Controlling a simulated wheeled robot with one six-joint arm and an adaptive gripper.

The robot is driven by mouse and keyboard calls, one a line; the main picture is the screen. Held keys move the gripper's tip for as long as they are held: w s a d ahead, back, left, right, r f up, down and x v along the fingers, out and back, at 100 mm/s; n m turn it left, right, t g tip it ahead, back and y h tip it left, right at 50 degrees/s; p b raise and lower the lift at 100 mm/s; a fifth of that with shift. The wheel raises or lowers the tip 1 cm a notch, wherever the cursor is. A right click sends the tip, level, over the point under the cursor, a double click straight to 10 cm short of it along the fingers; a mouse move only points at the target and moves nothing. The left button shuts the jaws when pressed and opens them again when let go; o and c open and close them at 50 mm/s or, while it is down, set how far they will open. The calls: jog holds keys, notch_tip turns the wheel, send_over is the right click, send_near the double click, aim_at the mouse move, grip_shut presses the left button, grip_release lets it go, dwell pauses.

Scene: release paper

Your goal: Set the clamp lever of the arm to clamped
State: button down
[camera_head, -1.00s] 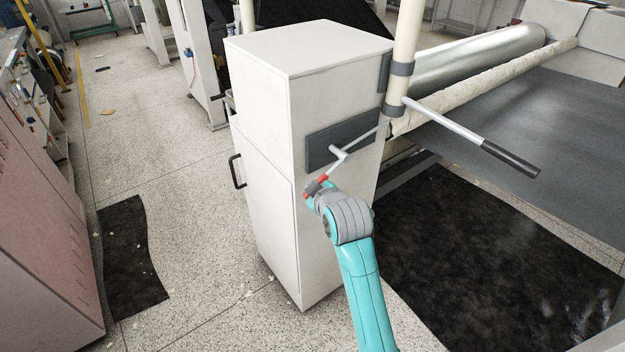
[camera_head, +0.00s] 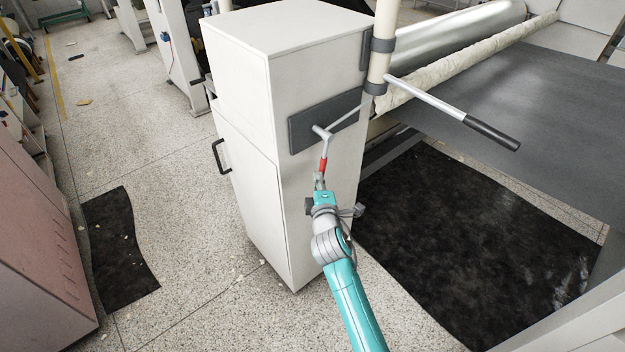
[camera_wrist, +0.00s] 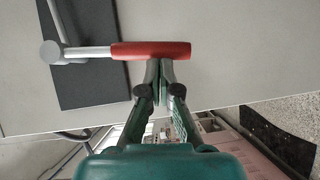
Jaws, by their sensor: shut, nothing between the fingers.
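A lever with a red grip (camera_head: 323,165) hangs from a silver rod at a dark grey panel (camera_head: 307,132) on the white cabinet's side. In the head view the grip points downward. In the wrist view the red grip (camera_wrist: 152,50) lies across the upper middle, with its silver hub at left. My gripper (camera_head: 320,182) is shut and empty, just below the grip's end.
A silver bar with a black handle (camera_head: 492,132) juts from a cream post (camera_head: 383,40) at the cabinet's right corner. The white cabinet (camera_head: 245,150) has a black door handle. A grey table (camera_head: 540,100) and rollers stand at right.

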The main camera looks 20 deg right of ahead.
jog(key=shift+w+d+f, duration=0.15)
jog(key=shift+d+f, duration=0.05)
jog(key=shift+d, duration=0.3)
jog(key=shift+w+d+f, duration=0.15)
jog(key=shift+d, duration=0.45)
jog(key=shift+f, duration=0.1)
